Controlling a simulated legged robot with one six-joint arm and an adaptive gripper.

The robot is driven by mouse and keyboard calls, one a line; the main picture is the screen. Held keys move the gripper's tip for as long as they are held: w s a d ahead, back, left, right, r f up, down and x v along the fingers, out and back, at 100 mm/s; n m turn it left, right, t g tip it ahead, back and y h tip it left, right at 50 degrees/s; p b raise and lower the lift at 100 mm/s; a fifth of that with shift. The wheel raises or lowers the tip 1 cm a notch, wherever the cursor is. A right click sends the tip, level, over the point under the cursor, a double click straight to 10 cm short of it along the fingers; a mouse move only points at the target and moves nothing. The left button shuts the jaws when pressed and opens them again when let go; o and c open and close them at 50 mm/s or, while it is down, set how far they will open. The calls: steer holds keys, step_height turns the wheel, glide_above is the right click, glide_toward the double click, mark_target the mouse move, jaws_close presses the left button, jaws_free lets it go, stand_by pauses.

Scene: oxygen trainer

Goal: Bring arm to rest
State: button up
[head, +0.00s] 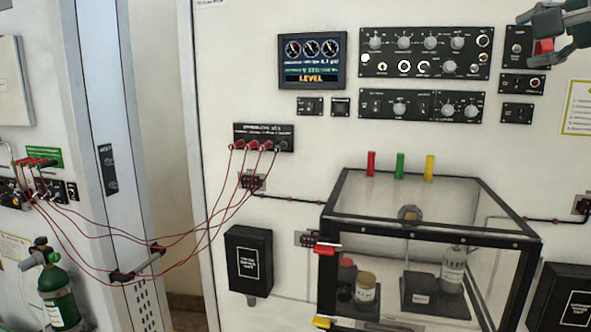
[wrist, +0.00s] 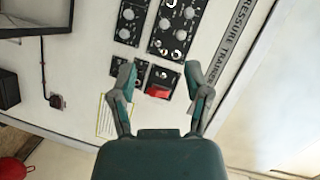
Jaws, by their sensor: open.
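My gripper (head: 545,32) is at the top right corner of the head view, partly cut off by the frame edge. It is in front of the right end of the control panels. In the wrist view my gripper (wrist: 159,82) has its two fingers apart with nothing held between them. A red switch (wrist: 158,92) on a small black panel shows between the fingertips. The same red switch (head: 543,46) is partly hidden behind the gripper in the head view. I cannot tell whether a fingertip touches it.
A glass-sided box (head: 430,237) with containers inside juts out at the lower right. Red cables (head: 100,236) hang from the wall to the left cabinet. A green cylinder (head: 60,295) stands at the lower left. A display (head: 311,61) reads LEVEL.

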steer(key=s+a+f+n+g, duration=0.1)
steer(key=a+f+n+g, duration=0.3)
steer(key=f, duration=0.7)
steer(key=s+a+f+n+g, duration=0.1)
steer(key=a+f+g, duration=0.1)
steer(key=a+f, duration=0.65)
steer(key=s+a+f+n+g, duration=0.1)
steer(key=s+f, duration=0.3)
steer(key=f, duration=0.6)
steer(key=s+a+f+n+g+h, duration=0.1)
steer(key=s+f+n, duration=0.3)
steer(key=f, duration=0.6)
steer(key=s+f+n+g, duration=0.2)
steer(key=s+f+n, duration=0.1)
steer(key=f, duration=0.7)
steer(key=shift+s+a+h, duration=0.3)
steer(key=shift+s+a, duration=0.1)
steer(key=shift+s, duration=0.4)
